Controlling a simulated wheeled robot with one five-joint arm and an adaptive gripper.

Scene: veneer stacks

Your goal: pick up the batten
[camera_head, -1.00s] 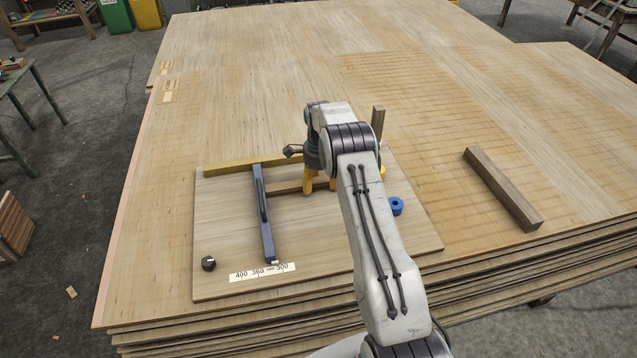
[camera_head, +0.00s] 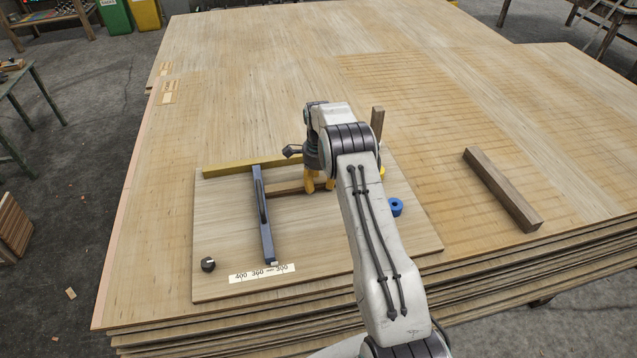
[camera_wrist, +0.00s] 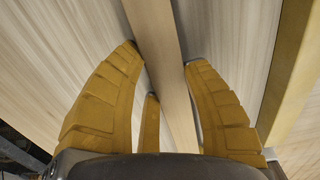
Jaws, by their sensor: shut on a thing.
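The batten, a thin brown wooden strip (camera_head: 286,190), lies on the pale board between a blue-grey straight tool and my gripper. In the wrist view the batten (camera_wrist: 156,35) runs lengthwise between my yellow fingers. My gripper (camera_head: 320,185) is low over the board with its fingers shut on the batten. The batten's right part is hidden behind my gripper and arm in the head view. I cannot tell whether the batten is clear of the board.
The board (camera_head: 330,240) lies on a large veneer stack (camera_head: 260,60). On it are a yellow rail (camera_head: 235,167), the blue-grey tool (camera_head: 264,220), a black knob (camera_head: 208,264), a label (camera_head: 262,273) and a blue ring (camera_head: 396,207). A dark wooden beam (camera_head: 500,188) lies at right.

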